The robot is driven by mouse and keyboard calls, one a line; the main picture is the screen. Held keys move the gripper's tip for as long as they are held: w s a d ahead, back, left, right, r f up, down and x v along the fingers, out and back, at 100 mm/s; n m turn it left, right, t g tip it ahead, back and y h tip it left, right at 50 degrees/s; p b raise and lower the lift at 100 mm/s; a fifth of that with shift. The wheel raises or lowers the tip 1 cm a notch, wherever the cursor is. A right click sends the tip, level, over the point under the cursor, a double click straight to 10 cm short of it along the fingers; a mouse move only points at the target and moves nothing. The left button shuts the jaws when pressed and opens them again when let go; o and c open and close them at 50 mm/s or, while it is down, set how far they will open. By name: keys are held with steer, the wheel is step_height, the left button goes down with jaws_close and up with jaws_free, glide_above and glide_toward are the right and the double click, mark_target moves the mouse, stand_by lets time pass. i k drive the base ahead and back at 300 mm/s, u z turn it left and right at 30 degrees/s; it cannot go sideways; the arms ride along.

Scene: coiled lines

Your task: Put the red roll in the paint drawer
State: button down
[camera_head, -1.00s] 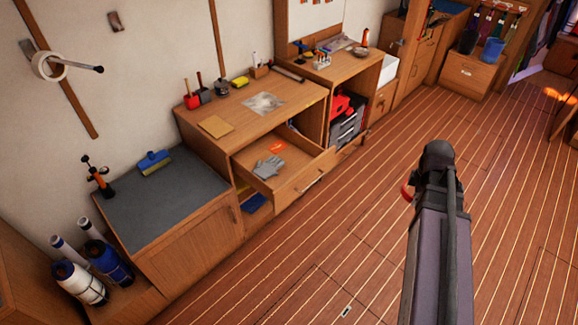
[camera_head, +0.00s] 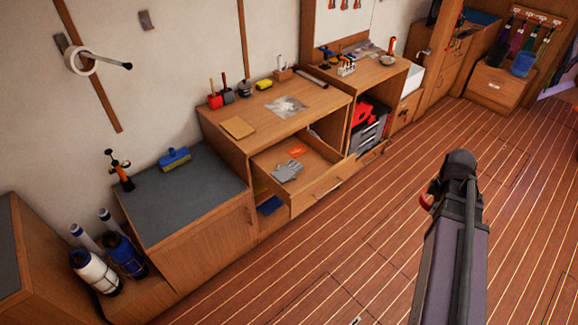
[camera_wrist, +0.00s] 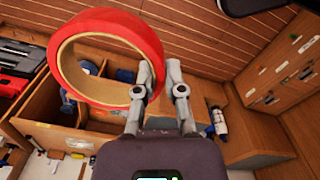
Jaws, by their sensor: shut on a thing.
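The red roll (camera_wrist: 153,38) is a wide red ring with a tan inside, large at the upper left of the wrist view. My gripper (camera_wrist: 165,78) is shut on the roll's near right side. In the head view only a small red edge of the roll (camera_head: 427,201) shows beside my dark gripper, over the floor at the right; the arm hides the rest. An open wooden drawer (camera_head: 307,200) sticks out under the bench at the middle. It holds grey gloves (camera_head: 287,171) and a small orange item (camera_head: 297,151). The roll is well apart from the drawer, to its right in the picture.
The bench top (camera_head: 258,98) bears a tan square, a clear sheet and several small tools. A grey-topped cabinet (camera_head: 190,205) stands left of the drawer, with bottles (camera_head: 95,271) beside it. The plank floor (camera_head: 345,245) between drawer and arm is clear.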

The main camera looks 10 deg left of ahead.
mark_target(320, 168)
steer(key=i, duration=0.85)
steer(key=z, duration=0.05)
